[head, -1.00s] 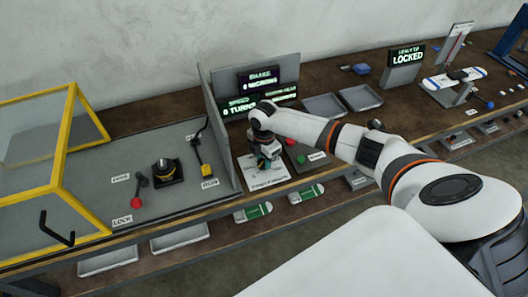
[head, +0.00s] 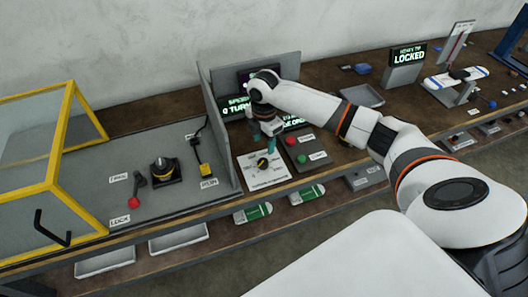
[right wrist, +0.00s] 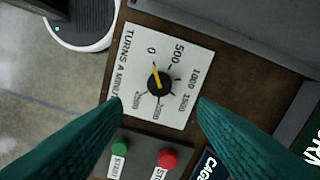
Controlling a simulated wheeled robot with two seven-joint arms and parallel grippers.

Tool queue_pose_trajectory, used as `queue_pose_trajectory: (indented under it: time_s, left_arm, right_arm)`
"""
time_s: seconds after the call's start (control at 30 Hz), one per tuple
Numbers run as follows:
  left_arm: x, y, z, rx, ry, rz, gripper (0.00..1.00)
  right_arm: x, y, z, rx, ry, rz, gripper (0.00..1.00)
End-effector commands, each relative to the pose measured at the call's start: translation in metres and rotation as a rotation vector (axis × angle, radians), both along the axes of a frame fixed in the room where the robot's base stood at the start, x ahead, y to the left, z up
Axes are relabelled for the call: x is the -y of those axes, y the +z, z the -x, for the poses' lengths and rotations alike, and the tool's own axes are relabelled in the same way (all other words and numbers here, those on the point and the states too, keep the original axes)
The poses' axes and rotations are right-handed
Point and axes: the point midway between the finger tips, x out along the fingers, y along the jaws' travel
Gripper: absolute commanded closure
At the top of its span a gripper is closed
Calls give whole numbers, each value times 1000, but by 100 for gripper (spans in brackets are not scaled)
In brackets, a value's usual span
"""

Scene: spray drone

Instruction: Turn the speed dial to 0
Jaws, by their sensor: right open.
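The speed dial (head: 262,163) is a black knob with a yellow pointer on a white printed plate (head: 251,178). In the right wrist view the knob (right wrist: 159,86) shows between and beyond my fingers, and its yellow pointer lines up with the 0 mark. My right gripper (head: 271,147) is above and behind the dial in the head view, apart from it. Its two teal fingers (right wrist: 159,102) are spread wide with nothing between them. My left gripper is not in view.
A red button (head: 291,141) and a green button (head: 301,158) sit on a grey box right of the dial plate. A grey partition (head: 218,135) stands at its left. Lit screens behind are partly hidden by my arm. A grey tray (head: 362,96) lies to the right.

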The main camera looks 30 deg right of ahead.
Motion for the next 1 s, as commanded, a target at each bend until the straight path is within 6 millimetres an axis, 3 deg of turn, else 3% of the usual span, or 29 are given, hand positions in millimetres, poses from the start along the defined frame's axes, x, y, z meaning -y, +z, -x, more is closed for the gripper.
queue_pose_trajectory:
  time_s: [0.1, 0.3, 1.0]
  left_arm:
    - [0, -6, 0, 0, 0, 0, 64]
    - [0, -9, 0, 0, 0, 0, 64]
    - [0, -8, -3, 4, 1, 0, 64]
  right_arm:
    - [0, 19, -1, 3, 0, 0, 47]
    - [0, 35, 0, 1, 0, 0, 47]
    - [0, 36, 0, -1, -1, 0, 47]
